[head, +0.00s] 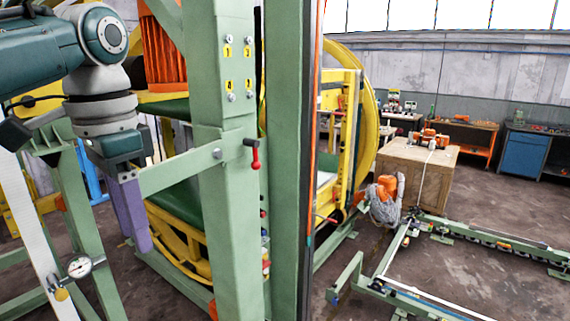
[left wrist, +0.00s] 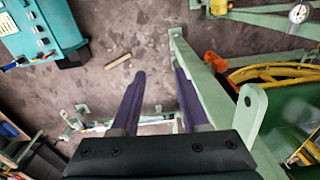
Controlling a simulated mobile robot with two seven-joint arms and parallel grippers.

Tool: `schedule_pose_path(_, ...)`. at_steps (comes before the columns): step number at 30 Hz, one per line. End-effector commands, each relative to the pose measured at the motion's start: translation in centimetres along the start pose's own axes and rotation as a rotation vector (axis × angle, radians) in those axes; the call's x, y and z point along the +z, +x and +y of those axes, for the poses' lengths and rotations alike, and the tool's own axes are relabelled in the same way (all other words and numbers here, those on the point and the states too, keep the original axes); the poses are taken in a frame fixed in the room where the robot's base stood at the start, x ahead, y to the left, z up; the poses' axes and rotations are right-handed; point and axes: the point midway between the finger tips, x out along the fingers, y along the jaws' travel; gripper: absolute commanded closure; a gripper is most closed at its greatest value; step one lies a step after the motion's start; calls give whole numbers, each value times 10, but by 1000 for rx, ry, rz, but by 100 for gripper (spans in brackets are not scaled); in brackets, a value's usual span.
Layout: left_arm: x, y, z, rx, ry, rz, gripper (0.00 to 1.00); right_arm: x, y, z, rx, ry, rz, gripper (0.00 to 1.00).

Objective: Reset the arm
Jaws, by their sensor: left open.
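My left gripper (head: 140,235) hangs at the left of the head view, its purple fingers pointing down. It is open, and I see nothing between the fingers. In the left wrist view its two purple fingers (left wrist: 155,85) stand apart over bare floor, the right one close beside a pale green beam. In the head view the fingers are near a green machine frame (head: 225,190); I cannot tell whether they touch it. A red-handled lever (head: 254,155) is on that frame's post. My right gripper is not in view.
The green frame and the big yellow ring (head: 366,110) crowd the left and middle. A wooden crate (head: 420,172) stands at the right, behind low green rails (head: 470,238) on the floor. A teal cabinet (left wrist: 40,30) shows in the left wrist view.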

Motion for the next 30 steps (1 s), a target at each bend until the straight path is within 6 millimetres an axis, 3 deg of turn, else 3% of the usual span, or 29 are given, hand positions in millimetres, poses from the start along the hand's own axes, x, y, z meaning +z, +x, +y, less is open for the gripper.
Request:
schedule_pose_path(7,23,77,60,11,-16,54,55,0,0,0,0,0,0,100)
schedule_pose_path(13,72,117,117,15,-127,136,55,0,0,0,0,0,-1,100)
schedule_pose_path(18,128,121,154,-6,-274,194,55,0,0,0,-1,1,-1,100)
schedule_pose_path(24,188,100,175,-59,-434,235,55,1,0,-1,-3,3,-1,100)
schedule_pose_path(30,213,83,180,-94,-504,250,55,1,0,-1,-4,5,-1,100)
